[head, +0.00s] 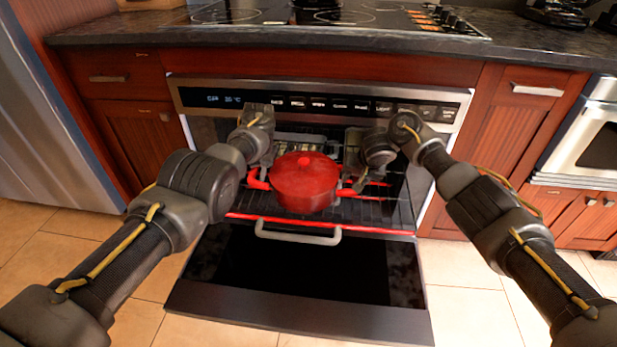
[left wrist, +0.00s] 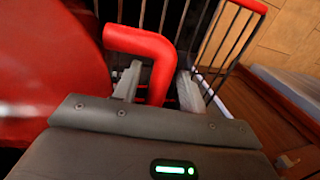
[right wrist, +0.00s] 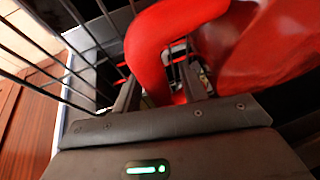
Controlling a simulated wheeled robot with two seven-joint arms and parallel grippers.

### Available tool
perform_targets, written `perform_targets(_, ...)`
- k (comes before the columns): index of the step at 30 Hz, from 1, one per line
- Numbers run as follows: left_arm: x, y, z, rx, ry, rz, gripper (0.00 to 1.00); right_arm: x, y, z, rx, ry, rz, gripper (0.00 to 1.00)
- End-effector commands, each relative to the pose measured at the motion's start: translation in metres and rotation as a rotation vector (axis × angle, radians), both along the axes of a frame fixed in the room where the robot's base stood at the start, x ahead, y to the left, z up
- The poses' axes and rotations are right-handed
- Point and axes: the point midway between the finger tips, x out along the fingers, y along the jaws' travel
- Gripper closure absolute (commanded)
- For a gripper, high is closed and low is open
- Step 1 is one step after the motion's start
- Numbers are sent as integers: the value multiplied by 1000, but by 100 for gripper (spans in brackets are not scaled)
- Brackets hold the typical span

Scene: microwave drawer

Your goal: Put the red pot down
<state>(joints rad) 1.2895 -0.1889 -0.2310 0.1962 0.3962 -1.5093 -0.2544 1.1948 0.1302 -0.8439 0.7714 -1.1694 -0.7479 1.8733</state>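The red pot (head: 304,185) with its lid on is upright over the wire rack (head: 375,212) of the open oven. I cannot tell whether its base touches the rack. My left gripper (head: 262,172) is at the pot's left handle; in the left wrist view the red handle (left wrist: 158,62) passes between its fingers (left wrist: 158,90), which look shut on it. My right gripper (head: 356,180) is at the right handle; in the right wrist view that handle (right wrist: 152,50) lies between its fingers (right wrist: 160,92), which look shut on it. The pot's underside is hidden.
The oven door (head: 300,270) is folded down in front, below the rack's red front edge (head: 385,230). The cooktop and dark counter (head: 130,32) are above. Red cabinets (head: 505,130) flank the oven. The tiled floor is clear on both sides.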

Motion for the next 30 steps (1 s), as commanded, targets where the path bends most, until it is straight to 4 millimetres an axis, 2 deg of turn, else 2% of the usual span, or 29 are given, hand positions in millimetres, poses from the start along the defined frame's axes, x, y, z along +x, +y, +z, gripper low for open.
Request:
perform_targets(8,0,-1,6,2,-1,1,58,0,-1,0,-1,0,-2,58)
perform_targets(11,0,-4,20,2,-2,1,58,0,-1,0,-1,0,-2,58)
perform_targets(22,-1,-18,92,1,-1,1,58,0,-1,-1,-1,0,-2,58)
perform_targets(27,-2,-22,111,1,0,0,58,0,-1,-1,-1,0,-2,58)
perform_targets(30,-2,-23,116,0,2,0,58,0,-1,-1,-1,0,-2,58)
